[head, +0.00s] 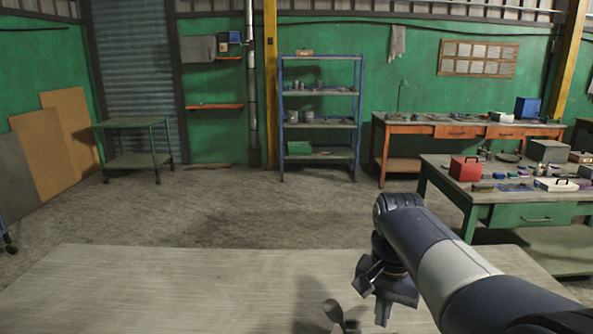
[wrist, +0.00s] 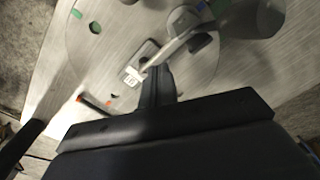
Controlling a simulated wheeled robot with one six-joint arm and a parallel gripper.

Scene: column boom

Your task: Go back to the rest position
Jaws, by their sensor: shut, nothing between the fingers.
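My gripper (wrist: 157,72) is shut and empty, its narrow fingers pressed together in the middle of the wrist view. In the head view my arm comes in from the lower right, and my gripper (head: 383,300) hangs downward over the pale wooden tabletop (head: 150,290). In the wrist view the fingertips appear over or close to a small grey device (wrist: 138,62) with a light face. I cannot tell whether they touch it.
In the wrist view, a round clear plate (wrist: 85,55) and a grey-white jointed object (wrist: 183,42) lie near the fingers. A dark object (head: 335,312) stands at the tabletop's front. A green workbench (head: 500,212) with tools stands right. Floor (head: 250,210) beyond is open.

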